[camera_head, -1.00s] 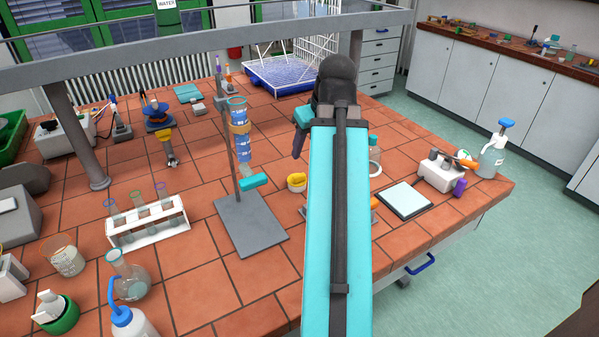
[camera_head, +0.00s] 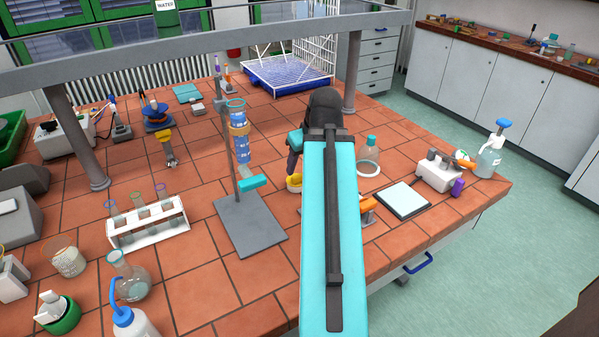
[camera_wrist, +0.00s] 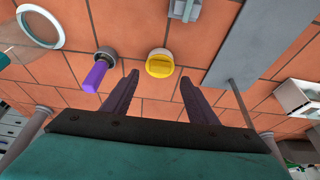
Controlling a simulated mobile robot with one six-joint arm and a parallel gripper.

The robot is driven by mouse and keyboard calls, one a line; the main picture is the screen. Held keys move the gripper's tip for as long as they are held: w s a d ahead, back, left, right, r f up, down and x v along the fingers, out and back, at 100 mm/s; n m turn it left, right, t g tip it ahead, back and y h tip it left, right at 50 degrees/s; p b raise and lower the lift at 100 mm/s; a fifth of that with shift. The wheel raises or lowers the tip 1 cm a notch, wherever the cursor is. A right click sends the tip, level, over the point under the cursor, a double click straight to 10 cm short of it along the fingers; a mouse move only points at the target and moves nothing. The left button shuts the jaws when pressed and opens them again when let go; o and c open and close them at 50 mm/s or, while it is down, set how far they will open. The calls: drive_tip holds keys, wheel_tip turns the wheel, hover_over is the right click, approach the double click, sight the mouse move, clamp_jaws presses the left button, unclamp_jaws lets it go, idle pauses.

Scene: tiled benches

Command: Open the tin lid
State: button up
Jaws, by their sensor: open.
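The tin is a small white round tin with a yellow lid (camera_head: 293,184), standing on the tiled bench right of the grey stand plate. In the wrist view the yellow lid (camera_wrist: 159,66) lies just beyond and between the fingertips. My gripper (camera_wrist: 159,76) is open and empty, with its two dark purple fingers apart on either side of the tin in that picture. Whether they are level with the lid I cannot tell. In the head view my arm hides most of the gripper, and one dark finger shows just above the tin, partly covering it.
In the wrist view a purple-handled object (camera_wrist: 97,75) stands close left of the tin. A clear bottle (camera_head: 369,158) and a balance (camera_head: 403,200) are to the right.

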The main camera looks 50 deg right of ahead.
sight(298, 176)
drive_tip(key=shift+p+x, duration=0.95)
drive_tip(key=shift+x, duration=1.8)
drive_tip(key=c, duration=1.1)
drive_tip(key=shift+o, duration=0.2)
